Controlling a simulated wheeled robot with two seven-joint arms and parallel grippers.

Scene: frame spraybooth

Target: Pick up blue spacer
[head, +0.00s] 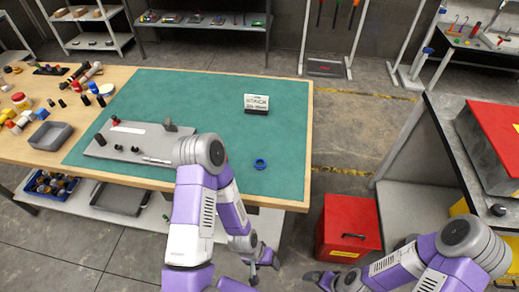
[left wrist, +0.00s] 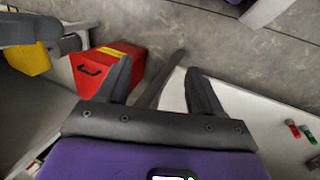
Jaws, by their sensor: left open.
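The blue spacer (head: 260,164) is a small ring. It lies flat on the right part of the green mat (head: 210,92) on the workbench, with clear mat around it. My left gripper (head: 263,266) hangs low beyond the bench's front edge, well below and apart from the spacer. In the left wrist view its two dark fingers (left wrist: 160,82) are spread wide with nothing between them. The spacer does not show in that view. My right gripper (head: 322,280) shows partly at the bottom, away from the bench, and its jaws are unclear.
A grey fixture plate (head: 140,137) with knobs lies on the mat's left. A small sign (head: 256,104) stands behind the spacer. A red box (head: 348,228) is on the floor right of the bench. A grey tray (head: 50,136) and several jars sit at the left.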

